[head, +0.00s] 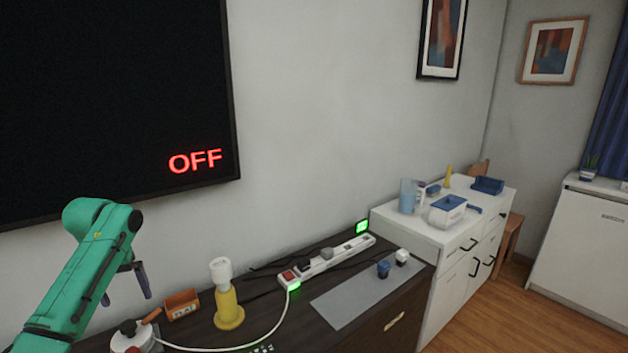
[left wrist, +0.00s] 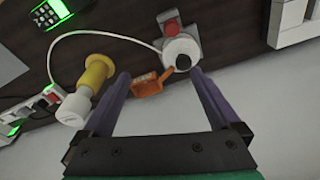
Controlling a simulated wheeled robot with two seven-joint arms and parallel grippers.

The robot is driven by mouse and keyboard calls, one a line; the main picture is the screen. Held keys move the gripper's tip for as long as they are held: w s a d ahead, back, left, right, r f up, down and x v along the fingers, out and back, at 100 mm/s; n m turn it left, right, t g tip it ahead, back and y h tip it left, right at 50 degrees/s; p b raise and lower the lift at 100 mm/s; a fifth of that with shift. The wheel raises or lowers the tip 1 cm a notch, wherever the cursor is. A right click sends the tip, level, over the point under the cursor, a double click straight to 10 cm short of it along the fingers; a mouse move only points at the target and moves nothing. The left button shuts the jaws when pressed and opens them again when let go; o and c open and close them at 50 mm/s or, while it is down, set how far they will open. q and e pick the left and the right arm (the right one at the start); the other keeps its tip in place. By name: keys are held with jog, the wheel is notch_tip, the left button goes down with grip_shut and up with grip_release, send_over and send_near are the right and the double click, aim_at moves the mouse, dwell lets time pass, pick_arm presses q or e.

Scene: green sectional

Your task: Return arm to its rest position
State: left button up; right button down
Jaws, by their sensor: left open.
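My left arm is green and comes in from the left in the head view. Its gripper (head: 140,281) hangs above the left end of the dark cabinet (head: 250,271), beside the wall. In the left wrist view the two purple fingers of this gripper (left wrist: 160,85) are spread apart with nothing held between them. Beyond the fingertips are an orange labelled block (head: 182,304), a yellow and white lamp-like object (head: 229,309) and a white round device (head: 135,341). They look apart from the fingers. My right gripper is in neither view.
A power strip (head: 325,260) with plugs and cables lies along the cabinet's back. A grey mat (head: 352,300) lies at its right part. A white side cabinet (head: 440,237) holds a blue-lidded box (head: 447,209). A large dark screen (head: 110,90) reading OFF hangs close behind my left arm.

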pick_arm(q)
jog(key=w+d+f+m, duration=0.1)
jog(key=d+f+m, duration=0.2)
jog(key=d+f, duration=0.45)
jog(key=s+d+f+m, duration=0.1)
jog(key=s+d+f, duration=0.1)
jog(key=d+f, duration=0.1)
jog(key=s+d+f+m, duration=0.1)
jog(key=s+d+f, duration=0.1)
jog(key=s+f, duration=0.1)
jog(key=s+d+f, duration=0.3)
jog(key=f, duration=0.1)
jog(key=shift+d+f+m+t, duration=0.25)
jog(key=shift+d+m+t, duration=0.05)
jog(key=shift+d+m, duration=0.1)
jog(key=s+d+t+h, duration=0.1)
jog(key=s+d, duration=0.2)
jog(key=s, duration=1.4)
notch_tip(320, 180, down, 23)
jog(key=s, duration=0.2)
jog(key=s+a+f+g, duration=0.2)
jog(key=s+a+f, duration=0.1)
jog(key=s+f, duration=1.2)
jog(key=shift+s+m, duration=0.3)
jog(key=shift+s, duration=0.75)
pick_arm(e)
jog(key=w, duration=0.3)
pick_arm(q)
jog(key=shift+f, duration=0.1)
